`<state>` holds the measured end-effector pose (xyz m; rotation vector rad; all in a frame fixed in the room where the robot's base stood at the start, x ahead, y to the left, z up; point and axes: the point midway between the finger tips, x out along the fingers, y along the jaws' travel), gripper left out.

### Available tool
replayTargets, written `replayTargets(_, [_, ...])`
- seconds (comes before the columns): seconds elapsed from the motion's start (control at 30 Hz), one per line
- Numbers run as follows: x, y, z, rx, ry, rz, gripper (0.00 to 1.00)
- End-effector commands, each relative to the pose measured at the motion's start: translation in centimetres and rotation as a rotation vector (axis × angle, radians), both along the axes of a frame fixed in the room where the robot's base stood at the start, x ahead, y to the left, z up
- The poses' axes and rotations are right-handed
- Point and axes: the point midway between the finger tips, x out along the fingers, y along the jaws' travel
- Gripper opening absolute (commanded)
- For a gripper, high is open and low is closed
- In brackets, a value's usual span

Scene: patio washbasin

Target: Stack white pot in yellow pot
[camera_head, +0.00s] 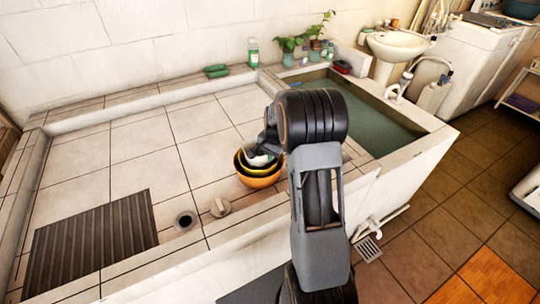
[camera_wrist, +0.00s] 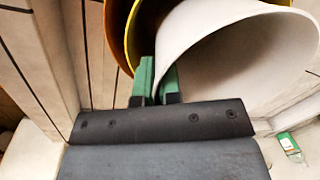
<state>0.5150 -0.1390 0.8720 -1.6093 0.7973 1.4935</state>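The white pot (camera_wrist: 235,55) fills much of the wrist view, tilted with its opening towards the camera. My gripper (camera_wrist: 157,82) has green fingers on either side of its wall, one outside and one inside, and looks shut on it. The yellow pot (camera_wrist: 129,22) shows behind the white pot, nested in an orange-brown pot (camera_wrist: 116,38). In the head view the orange pot (camera_head: 258,183) stands on the tiled counter with the yellow rim (camera_head: 241,162) inside it. The white pot (camera_head: 260,160) is at their opening, partly hidden by my gripper (camera_head: 264,150). How deep it sits I cannot tell.
A drain hole (camera_head: 186,220) and a round beige stopper (camera_head: 221,207) lie left of the pots. A ribbed dark panel (camera_head: 92,237) is at the front left. A water-filled basin (camera_head: 365,122) is at the right. The tiles left of the pots are clear.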

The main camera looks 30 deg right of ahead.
Motion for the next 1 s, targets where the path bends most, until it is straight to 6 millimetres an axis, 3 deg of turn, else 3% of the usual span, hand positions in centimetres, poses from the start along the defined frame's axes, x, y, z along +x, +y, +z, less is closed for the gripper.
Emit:
replayTargets(0.27, [0.0,0.0,-0.5,0.000,0.000,0.000,0.00])
replayTargets(0.3, [0.0,0.0,-0.5,0.000,0.000,0.000,0.09])
replayTargets(0.53, [0.0,0.0,-0.5,0.000,0.000,0.000,0.30])
replayTargets(0.77, [0.0,0.0,-0.4,0.000,0.000,0.000,0.30])
replayTargets(1.0, [-0.1,-0.1,2.3,-0.002,-0.005,-0.001,0.30])
